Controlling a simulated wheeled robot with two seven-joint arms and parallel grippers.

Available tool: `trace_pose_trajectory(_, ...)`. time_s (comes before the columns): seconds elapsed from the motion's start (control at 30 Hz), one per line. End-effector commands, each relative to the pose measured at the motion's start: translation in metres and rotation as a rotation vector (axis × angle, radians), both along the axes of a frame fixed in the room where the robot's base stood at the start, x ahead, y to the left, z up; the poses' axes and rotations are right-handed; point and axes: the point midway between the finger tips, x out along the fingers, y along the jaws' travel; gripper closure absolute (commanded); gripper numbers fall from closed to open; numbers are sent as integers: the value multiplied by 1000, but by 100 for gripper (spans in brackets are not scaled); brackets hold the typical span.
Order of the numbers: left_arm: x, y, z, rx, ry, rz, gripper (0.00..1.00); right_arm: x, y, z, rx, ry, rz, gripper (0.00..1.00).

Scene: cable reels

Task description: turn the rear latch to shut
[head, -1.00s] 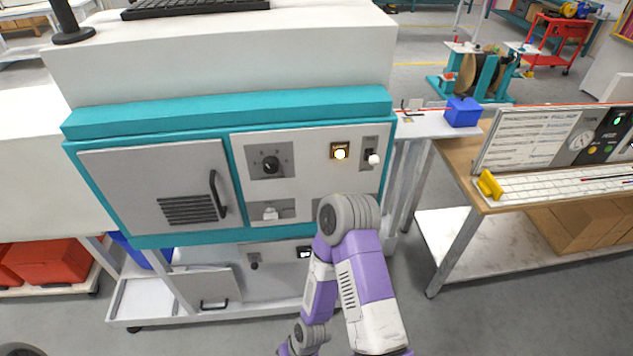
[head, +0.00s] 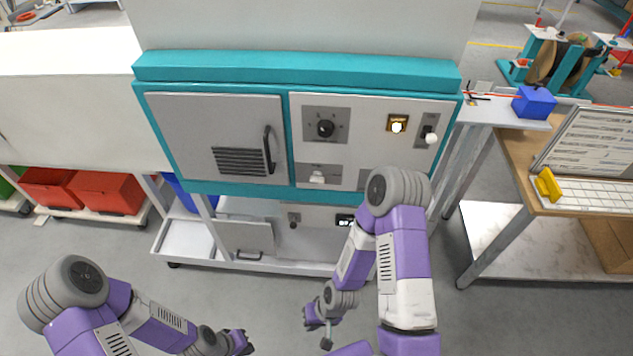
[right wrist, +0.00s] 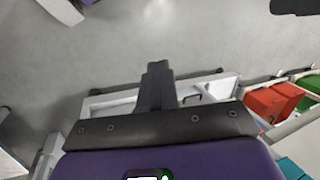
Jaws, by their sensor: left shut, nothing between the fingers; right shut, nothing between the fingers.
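A teal-framed white cabinet (head: 300,70) stands ahead in the head view. Its control panel carries a black rotary knob (head: 326,128), a lit yellow button (head: 397,124), a toggle with a white tip (head: 431,138) and a small white handle (head: 317,177) on a grey plate. I cannot tell which fitting is the rear latch. My right elbow hides part of the panel's lower right. My right gripper (head: 326,342) hangs low in front of the cabinet, shut and empty; its closed fingers show in the right wrist view (right wrist: 157,85). My left gripper (head: 242,343) is shut at the bottom edge, away from the cabinet.
A grey vented door (head: 215,120) with a black handle is on the cabinet's left. Red bins (head: 105,193) stand left. Open floor lies in front.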

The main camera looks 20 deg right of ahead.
Motion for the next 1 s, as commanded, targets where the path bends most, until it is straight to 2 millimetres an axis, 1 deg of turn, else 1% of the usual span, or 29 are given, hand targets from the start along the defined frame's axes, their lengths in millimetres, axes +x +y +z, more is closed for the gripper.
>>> trace_pose_trajectory(0.07, 0, 0, 0, 0, 0, 0, 100, 0, 0, 0, 0, 0, 0, 100)
trace_pose_trajectory(0.17, 0, 0, -2, 0, 0, 0, 100, 4, -1, -1, -5, -9, -13, 86)
trace_pose_trajectory(0.23, 0, 0, -10, 0, 0, 0, 100, 20, -3, -4, -23, -50, -70, 76)
trace_pose_trajectory(0.27, 0, 0, -15, 0, 0, 0, 100, 31, -6, -6, -33, -80, -111, 71)
trace_pose_trajectory(0.3, 0, 0, -23, 0, 0, 0, 100, 51, -10, -7, -50, -133, -186, 65)
trace_pose_trajectory(0.33, 0, 0, -31, 0, 0, 0, 100, 68, -13, -7, -61, -181, -254, 62)
trace_pose_trajectory(0.37, 0, 0, -39, 0, 0, 0, 100, 88, -17, -5, -68, -238, -334, 62)
trace_pose_trajectory(0.4, 0, 0, -51, 0, 0, 0, 100, 116, -24, 1, -70, -325, -451, 62)
trace_pose_trajectory(0.47, 0, 0, -69, 0, 0, 0, 100, 157, -34, 18, -49, -471, -641, 62)
trace_pose_trajectory(0.5, 0, 0, -81, 0, 0, 0, 100, 181, -42, 34, -19, -571, -769, 62)
trace_pose_trajectory(0.57, 0, 0, -98, 0, 1, 0, 100, 210, -52, 62, 50, -717, -950, 62)
trace_pose_trajectory(0.6, 0, 0, -107, 0, 1, 0, 100, 224, -59, 83, 107, -810, -1063, 62)
trace_pose_trajectory(0.63, 0, 0, -114, 0, 0, 0, 100, 232, -64, 99, 156, -874, -1139, 62)
trace_pose_trajectory(0.67, 0, 0, -120, 0, 0, 0, 100, 238, -68, 114, 204, -933, -1208, 62)
trace_pose_trajectory(0.7, 0, 0, -128, 0, 0, 0, 100, 243, -74, 133, 272, -1006, -1290, 62)
trace_pose_trajectory(0.8, 0, 0, -141, 0, 0, 0, 100, 245, -85, 172, 422, -1144, -1445, 62)
trace_pose_trajectory(0.9, 0, 0, -147, 0, 0, 0, 100, 243, -92, 196, 522, -1224, -1528, 62)
trace_pose_trajectory(1.0, 0, 0, -148, 0, 0, 0, 100, 244, -96, 206, 564, -1256, -1564, 62)
